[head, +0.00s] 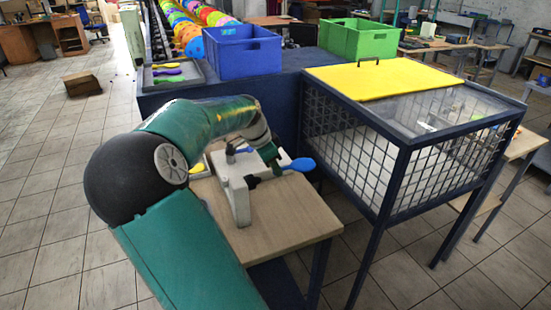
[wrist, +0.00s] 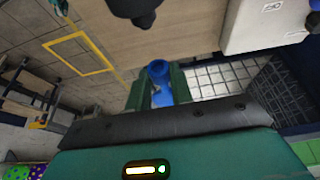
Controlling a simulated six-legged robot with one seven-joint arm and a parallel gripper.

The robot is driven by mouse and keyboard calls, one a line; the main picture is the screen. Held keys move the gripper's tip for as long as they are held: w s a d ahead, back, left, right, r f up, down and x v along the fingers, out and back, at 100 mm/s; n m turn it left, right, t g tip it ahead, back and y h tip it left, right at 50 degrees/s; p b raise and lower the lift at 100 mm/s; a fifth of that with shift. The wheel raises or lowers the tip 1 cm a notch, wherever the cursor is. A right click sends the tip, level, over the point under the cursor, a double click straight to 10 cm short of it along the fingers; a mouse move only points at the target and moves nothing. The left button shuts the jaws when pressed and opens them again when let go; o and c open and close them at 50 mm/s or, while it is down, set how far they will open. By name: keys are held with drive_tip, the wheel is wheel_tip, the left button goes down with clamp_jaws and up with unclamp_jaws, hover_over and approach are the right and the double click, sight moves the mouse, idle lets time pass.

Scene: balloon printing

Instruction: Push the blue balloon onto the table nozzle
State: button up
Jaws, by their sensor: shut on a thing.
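The blue balloon (head: 300,164) shows at the right side of the white device in the head view. In the wrist view, the blue balloon (wrist: 158,70) sits between the two green fingers of my gripper (wrist: 160,88), which is shut on it. A dark rounded part, likely the nozzle (wrist: 135,8), shows at the top of the wrist view, apart from the balloon there. A black fitting (head: 252,182) shows on the device in the head view. My fingers partly hide the balloon.
A mesh-sided cage with a yellow lid (head: 375,78) stands to the right of the table. A blue crate (head: 242,52) and a green crate (head: 358,39) stand behind. A tray with coloured balloons (head: 173,74) is at the back left. The floor on the left is mostly clear.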

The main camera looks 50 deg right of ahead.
drive_tip(key=shift+f, duration=0.85)
drive_tip(key=shift+w+a, duration=0.45)
drive_tip(key=shift+a, duration=0.25)
drive_tip(key=shift+w+a, duration=0.4)
drive_tip(key=shift+a, duration=0.3)
drive_tip(key=shift+w+a, duration=0.35)
drive_tip(key=shift+a, duration=0.25)
drive_tip(key=o, duration=0.8)
drive_tip(key=shift+o, duration=0.2)
drive_tip(key=shift+v, duration=4.55)
drive_tip(key=shift+s, duration=0.2)
